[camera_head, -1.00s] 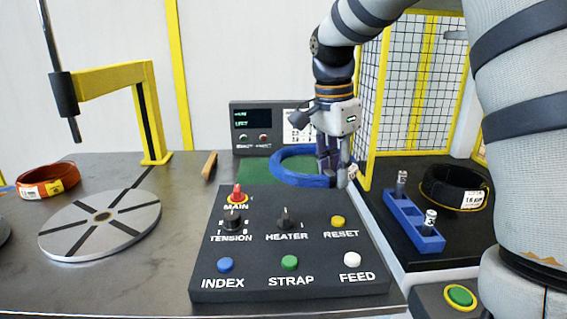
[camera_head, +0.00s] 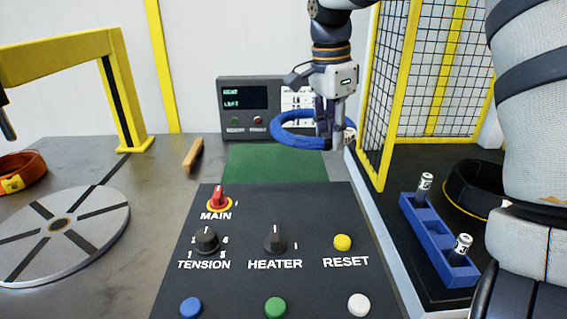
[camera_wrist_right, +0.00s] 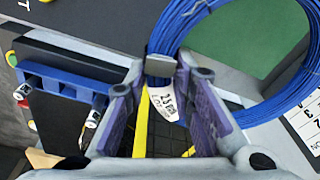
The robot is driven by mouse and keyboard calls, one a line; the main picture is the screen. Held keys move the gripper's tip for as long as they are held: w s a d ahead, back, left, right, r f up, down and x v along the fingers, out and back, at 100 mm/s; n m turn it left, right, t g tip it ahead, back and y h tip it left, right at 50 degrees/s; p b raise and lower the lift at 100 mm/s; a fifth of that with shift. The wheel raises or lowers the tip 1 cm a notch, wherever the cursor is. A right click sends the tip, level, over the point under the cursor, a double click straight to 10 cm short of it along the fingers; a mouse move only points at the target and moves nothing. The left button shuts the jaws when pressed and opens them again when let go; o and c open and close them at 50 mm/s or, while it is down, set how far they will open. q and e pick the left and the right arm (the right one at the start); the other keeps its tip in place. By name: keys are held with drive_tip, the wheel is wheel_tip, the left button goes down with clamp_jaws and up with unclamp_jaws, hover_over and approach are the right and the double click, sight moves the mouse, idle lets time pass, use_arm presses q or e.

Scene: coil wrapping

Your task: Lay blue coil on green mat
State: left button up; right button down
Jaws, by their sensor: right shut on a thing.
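The blue coil (camera_head: 285,138) hangs from my right gripper (camera_head: 330,135), held at its right side. It is raised above the far end of the green mat (camera_head: 275,165), in front of the display box. In the right wrist view the blue coil (camera_wrist_right: 172,28) runs between the purple-padded fingers of my right gripper (camera_wrist_right: 165,95), with a white label hanging at the grip. The green mat (camera_wrist_right: 245,40) shows through the ring there. My left gripper is not in view.
A black control panel (camera_head: 250,215) with knobs and buttons lies in front of the mat. A display box (camera_head: 250,105) stands behind it. A yellow-framed mesh guard (camera_head: 385,100) and a blue holder (camera_head: 440,245) are on the right. A round turntable (camera_head: 65,230) is on the left.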

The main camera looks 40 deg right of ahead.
sight(281, 125)
drive_tip(key=w+f, duration=0.3)
drive_tip(key=w+a+f+b, duration=0.1)
drive_tip(key=w+f, duration=0.1)
drive_tip(key=w, duration=0.2)
drive_tip(key=w+a+f+b, duration=0.1)
drive_tip(key=w+f, duration=0.2)
drive_tip(key=shift+w+f, duration=0.3)
drive_tip(key=shift+w, duration=0.05)
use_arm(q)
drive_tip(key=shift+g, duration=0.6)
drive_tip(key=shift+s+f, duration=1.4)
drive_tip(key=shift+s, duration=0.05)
use_arm(e)
drive_tip(key=shift+w+f, duration=0.1)
drive_tip(key=shift+f, duration=1.4)
drive_tip(key=c, duration=1.4)
unclamp_jaws()
drive_tip(key=shift+f, duration=0.2)
drive_tip(key=shift+o, duration=0.2)
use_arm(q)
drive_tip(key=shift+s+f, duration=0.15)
use_arm(e)
drive_tip(key=r, duration=0.4)
drive_tip(key=a+r, duration=0.1)
drive_tip(key=r, duration=0.7)
drive_tip(key=shift+w+a+r, duration=0.1)
drive_tip(key=shift+w+a, duration=0.05)
drive_tip(key=shift+a, duration=0.05)
